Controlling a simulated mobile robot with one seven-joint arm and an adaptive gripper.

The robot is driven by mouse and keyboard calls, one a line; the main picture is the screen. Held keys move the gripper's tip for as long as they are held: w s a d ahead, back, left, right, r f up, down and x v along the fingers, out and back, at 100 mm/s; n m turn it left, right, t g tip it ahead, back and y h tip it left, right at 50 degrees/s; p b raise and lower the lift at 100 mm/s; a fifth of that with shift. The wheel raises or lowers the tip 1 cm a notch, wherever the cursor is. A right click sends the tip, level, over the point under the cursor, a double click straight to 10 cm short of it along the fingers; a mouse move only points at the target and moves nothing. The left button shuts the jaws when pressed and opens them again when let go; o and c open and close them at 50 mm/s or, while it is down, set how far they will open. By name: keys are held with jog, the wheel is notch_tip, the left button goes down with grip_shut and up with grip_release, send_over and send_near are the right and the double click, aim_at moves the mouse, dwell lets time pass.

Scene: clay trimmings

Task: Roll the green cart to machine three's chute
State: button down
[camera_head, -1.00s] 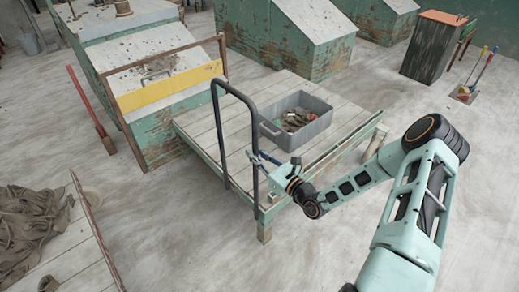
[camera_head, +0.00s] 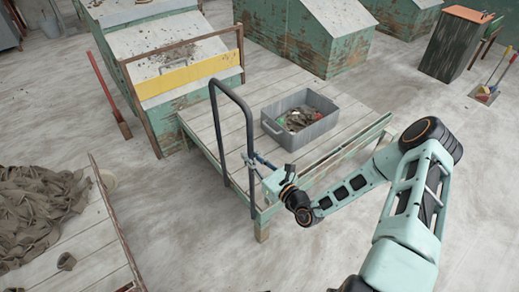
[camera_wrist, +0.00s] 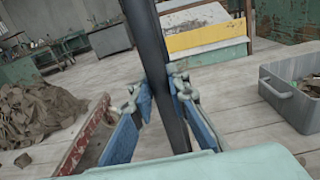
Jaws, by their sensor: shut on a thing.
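The green cart (camera_head: 270,87) has a plank deck, a worn green frame and a dark upright handle (camera_head: 213,100). My gripper (camera_head: 256,161) is shut on the near post of that handle. In the wrist view the blue-padded fingers (camera_wrist: 163,92) stand on either side of the dark post (camera_wrist: 167,60). A grey crate (camera_head: 312,134) of scraps rides on the deck. A worn green machine with a yellow front panel (camera_head: 188,76) stands just beyond the cart's left side; I cannot tell if they touch. No machine number is readable.
More green machines (camera_head: 345,60) stand behind the cart. A red-handled tool (camera_head: 108,85) is on the floor at left. A plank table (camera_head: 95,240) with brown cloth (camera_head: 35,205) is at near left. A dark cabinet (camera_head: 452,48) is far right.

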jog(key=shift+s+a, duration=0.3)
jog(key=shift+a, duration=0.1)
jog(key=s+a+p, duration=0.3)
jog(key=s+a, duration=0.1)
jog(key=a, duration=0.2)
jog(key=shift+s+a, duration=0.25)
jog(key=shift+s, duration=0.1)
dwell(0.4)
jog(key=s+a+p, duration=0.3)
jog(key=s+a, duration=0.1)
jog(key=a, duration=0.2)
jog(key=shift+s+a, duration=0.25)
jog(key=shift+s, duration=0.1)
